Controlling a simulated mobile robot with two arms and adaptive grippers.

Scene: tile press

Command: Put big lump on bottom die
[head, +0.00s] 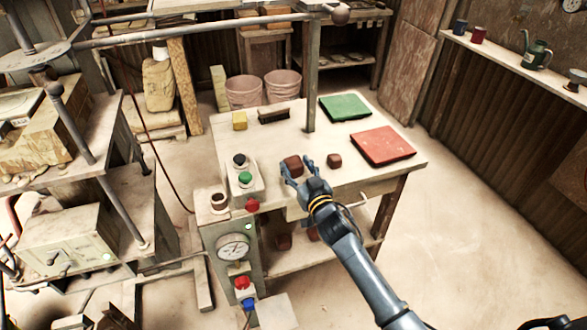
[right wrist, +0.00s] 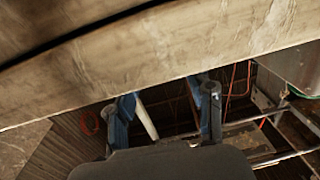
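A larger brown lump (head: 291,164) lies on the worktable (head: 360,182). My right gripper (head: 296,172) is at this lump, with its fingers apart and reaching toward the lump's near side. In the right wrist view the two fingers (right wrist: 166,108) are spread with no lump visible between them. Contact with the lump cannot be told. A smaller brown lump (head: 334,160) lies just to the right. The press stands at the left, with a lower block (head: 22,112) between its columns; whether this is the bottom die is unclear. A dark shape at the bottom left may be my left gripper.
A green pad (head: 345,107) and a red pad (head: 383,146) lie on the table's right part. A button box (head: 243,180), a yellow block (head: 239,121) and a brush (head: 273,115) are on its left part. A metal post (head: 312,75) rises at the back edge.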

